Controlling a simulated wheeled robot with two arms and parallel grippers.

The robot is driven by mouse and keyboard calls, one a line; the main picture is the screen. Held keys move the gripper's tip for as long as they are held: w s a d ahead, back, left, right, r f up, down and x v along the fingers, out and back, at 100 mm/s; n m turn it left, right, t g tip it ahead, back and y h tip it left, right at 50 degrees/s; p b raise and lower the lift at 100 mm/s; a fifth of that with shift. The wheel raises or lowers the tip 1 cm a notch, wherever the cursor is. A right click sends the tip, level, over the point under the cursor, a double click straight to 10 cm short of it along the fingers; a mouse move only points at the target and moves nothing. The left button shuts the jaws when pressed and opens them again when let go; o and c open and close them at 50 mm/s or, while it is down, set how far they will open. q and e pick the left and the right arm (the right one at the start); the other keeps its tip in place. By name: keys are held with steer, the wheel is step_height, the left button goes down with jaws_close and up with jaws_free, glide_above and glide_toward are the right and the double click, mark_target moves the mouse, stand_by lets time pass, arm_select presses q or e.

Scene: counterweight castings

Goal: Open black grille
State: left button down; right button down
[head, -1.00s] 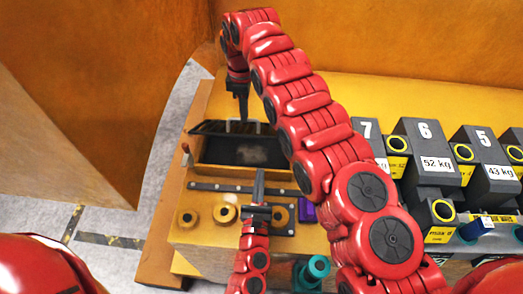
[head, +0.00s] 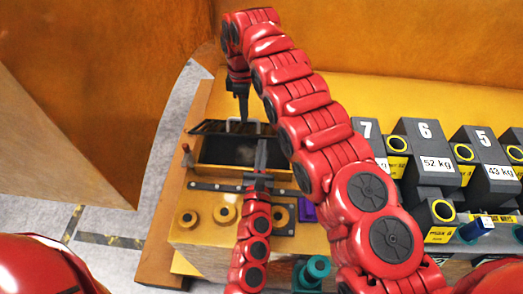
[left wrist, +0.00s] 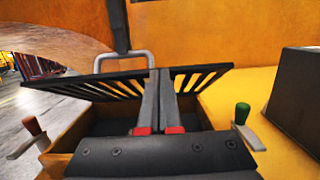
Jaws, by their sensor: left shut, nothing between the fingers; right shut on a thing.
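The black grille (head: 208,127) is tilted up over the box opening; its slats show in the left wrist view (left wrist: 205,78). A grey loop handle (left wrist: 148,54) stands on its raised edge. My right gripper (head: 243,119) comes down from above and is shut on the handle; its fingertips are small in the head view. My left gripper (head: 261,150) is shut and empty. Its fingers (left wrist: 160,75) reach across the opening to the grille; I cannot tell whether they touch it.
The dark box (head: 225,151) lies open below the grille. A red-knobbed lever (left wrist: 33,126) and a green-knobbed lever (left wrist: 242,113) flank it. Round yellow parts (head: 224,214) sit in front. Numbered dark weights (head: 430,152) stand at the right. My right arm hides part of the bench.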

steer(key=shift+w+d+f, duration=0.1)
steer(key=shift+f, duration=0.15)
steer(key=c, duration=1)
jaws_free()
steer(key=shift+o, duration=0.6)
steer(key=shift+w+f, duration=0.15)
steer(key=shift+w, duration=0.3)
